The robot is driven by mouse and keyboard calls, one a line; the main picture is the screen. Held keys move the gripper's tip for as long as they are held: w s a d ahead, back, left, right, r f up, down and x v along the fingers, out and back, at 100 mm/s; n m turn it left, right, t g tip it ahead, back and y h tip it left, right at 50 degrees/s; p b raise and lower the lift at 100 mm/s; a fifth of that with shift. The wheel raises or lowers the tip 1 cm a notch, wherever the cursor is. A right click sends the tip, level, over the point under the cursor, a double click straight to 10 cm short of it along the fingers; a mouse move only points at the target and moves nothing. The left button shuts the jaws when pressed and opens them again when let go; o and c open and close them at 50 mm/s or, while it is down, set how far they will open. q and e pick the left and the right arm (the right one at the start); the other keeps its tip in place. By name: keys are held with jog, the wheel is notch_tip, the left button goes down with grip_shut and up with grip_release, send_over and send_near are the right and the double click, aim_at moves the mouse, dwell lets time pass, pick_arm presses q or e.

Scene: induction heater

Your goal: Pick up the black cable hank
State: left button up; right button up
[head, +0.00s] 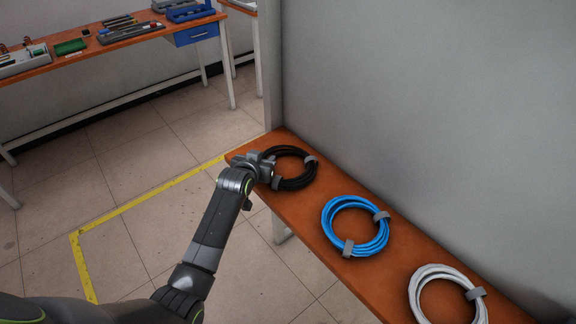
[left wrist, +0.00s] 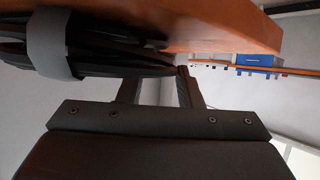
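The black cable hank (head: 298,179) is a coiled ring with grey ties, at the far left end of the orange shelf. My left gripper (head: 266,167) is at its left edge, low over the shelf. In the left wrist view the black strands (left wrist: 100,64) and a grey tie (left wrist: 48,43) cross in front of the fingers (left wrist: 158,84). The fingers are only a little apart, and the strands reach the right finger; they look shut on the coil's edge, though the contact is partly hidden. My right gripper is not in view.
A blue cable hank (head: 332,232) and a white cable hank (head: 418,285) lie further along the orange shelf (head: 400,248). A grey wall (head: 420,110) rises behind it. A workbench (head: 100,48) with tools stands across the tiled floor, which has yellow tape (head: 150,197).

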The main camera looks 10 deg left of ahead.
pick_arm(q)
grip_shut()
notch_tip(320, 180, up, 10)
dwell(0.5)
